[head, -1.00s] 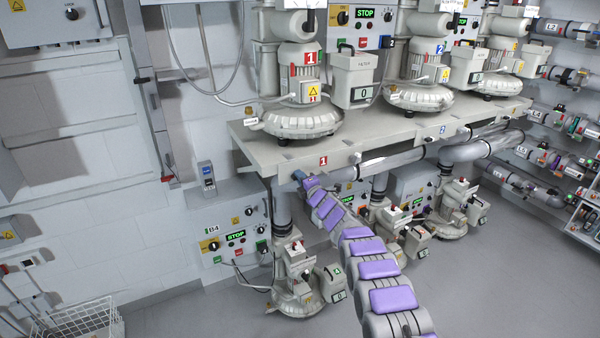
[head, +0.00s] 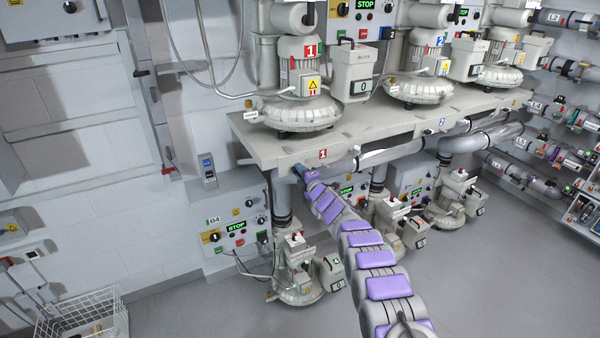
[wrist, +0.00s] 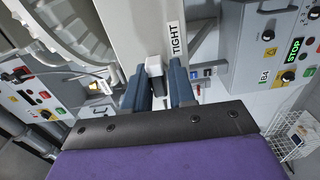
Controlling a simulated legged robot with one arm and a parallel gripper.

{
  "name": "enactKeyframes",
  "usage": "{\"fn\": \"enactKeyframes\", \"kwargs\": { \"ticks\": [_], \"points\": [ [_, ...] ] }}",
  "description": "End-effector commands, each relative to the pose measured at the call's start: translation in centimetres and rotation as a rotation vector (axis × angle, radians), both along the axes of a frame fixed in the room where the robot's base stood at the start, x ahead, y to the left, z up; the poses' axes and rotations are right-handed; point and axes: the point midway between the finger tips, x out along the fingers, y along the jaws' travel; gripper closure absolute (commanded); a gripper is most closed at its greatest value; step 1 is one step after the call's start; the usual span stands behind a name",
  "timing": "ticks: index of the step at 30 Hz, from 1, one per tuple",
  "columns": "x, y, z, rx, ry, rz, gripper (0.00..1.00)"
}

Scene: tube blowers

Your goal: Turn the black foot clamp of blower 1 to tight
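Blower 1 (head: 302,88), with a red number 1 plate, stands on the left end of the bench (head: 285,150). My gripper (head: 298,170) reaches the bench's front edge below it, and the clamp is too small to make out there. In the wrist view my gripper (wrist: 158,86) has two blue fingers apart, one on each side of a small clamp (wrist: 155,68) with a pale end and a dark part. A thin gap shows beside it, so the fingers seem not closed on it. A TIGHT label (wrist: 176,40) is just right of the clamp.
Control box B4 (head: 232,232) hangs below the bench at left, also in the wrist view (wrist: 275,60). A lower blower (head: 298,270) stands beneath the bench. Pipes (head: 405,150) run along its front right. A wire basket (head: 85,315) is at lower left. Open floor lies at front right.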

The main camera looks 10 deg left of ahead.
Motion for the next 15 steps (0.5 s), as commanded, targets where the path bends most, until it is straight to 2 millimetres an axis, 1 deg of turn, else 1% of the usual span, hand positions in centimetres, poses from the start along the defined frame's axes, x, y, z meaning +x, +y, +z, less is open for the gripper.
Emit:
{"fn": "enactKeyframes", "kwargs": {
  "ticks": [1, 6, 15],
  "points": [
    [0.03, -0.11, -0.14, 0.0, 0.002, -0.002, 0.73],
    [-0.02, -0.08, 0.05, -0.002, -0.001, -0.001, 0.57],
    [-0.14, -0.15, 0.25, 0.0, -0.002, 0.0, 0.57]
  ]
}}
